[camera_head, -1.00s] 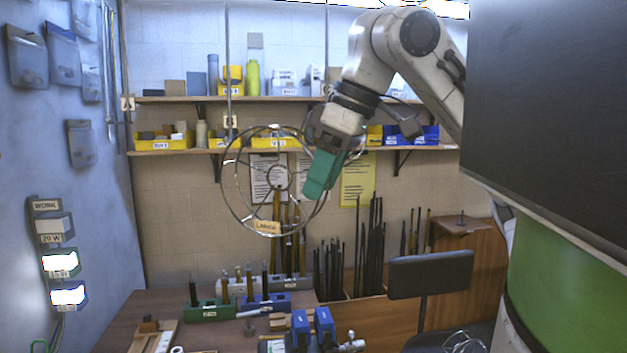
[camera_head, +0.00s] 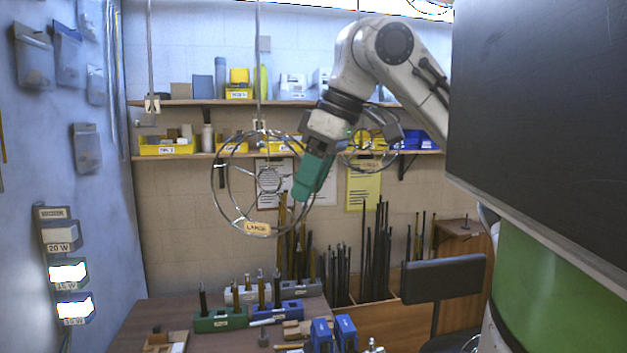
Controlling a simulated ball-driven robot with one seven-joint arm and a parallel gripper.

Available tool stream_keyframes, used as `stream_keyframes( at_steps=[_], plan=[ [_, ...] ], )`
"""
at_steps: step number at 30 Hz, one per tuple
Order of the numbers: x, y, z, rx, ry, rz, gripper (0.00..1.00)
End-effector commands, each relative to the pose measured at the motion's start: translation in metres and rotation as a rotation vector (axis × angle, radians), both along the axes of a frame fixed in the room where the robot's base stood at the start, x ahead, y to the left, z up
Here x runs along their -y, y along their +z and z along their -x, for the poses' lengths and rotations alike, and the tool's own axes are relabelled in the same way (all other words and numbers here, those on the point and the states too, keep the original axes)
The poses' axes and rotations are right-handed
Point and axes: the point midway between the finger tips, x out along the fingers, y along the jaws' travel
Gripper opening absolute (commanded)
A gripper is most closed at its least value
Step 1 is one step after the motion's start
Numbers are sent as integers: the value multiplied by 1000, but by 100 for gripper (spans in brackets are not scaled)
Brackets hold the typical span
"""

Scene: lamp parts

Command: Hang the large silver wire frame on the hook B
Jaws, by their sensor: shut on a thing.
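The large silver wire frame (camera_head: 214,196) hangs in the air in front of the back wall, with a tag reading LARGE at its bottom. My gripper (camera_head: 304,188), with teal fingers, is shut on the right side of this frame. The label letters are too small to read, so I cannot tell which is hook B. I cannot tell whether the frame touches the middle rod.
Another wire frame (camera_head: 345,158) with a yellow tag shows behind my wrist, to the right. Two shelves (camera_head: 205,156) with bins and bottles run along the back wall. A workbench (camera_head: 135,320) with tool blocks lies below. A dark panel (camera_head: 550,120) blocks the right side.

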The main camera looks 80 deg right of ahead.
Motion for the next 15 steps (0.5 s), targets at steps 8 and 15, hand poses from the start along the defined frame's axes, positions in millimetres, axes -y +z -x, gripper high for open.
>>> stream_keyframes(
  at_steps=[8, 15],
  plan=[
    [14, -1, -6, 0, -1, 0, 21],
    [26, -2, -11, 0, 0, 0, 21]
  ],
)
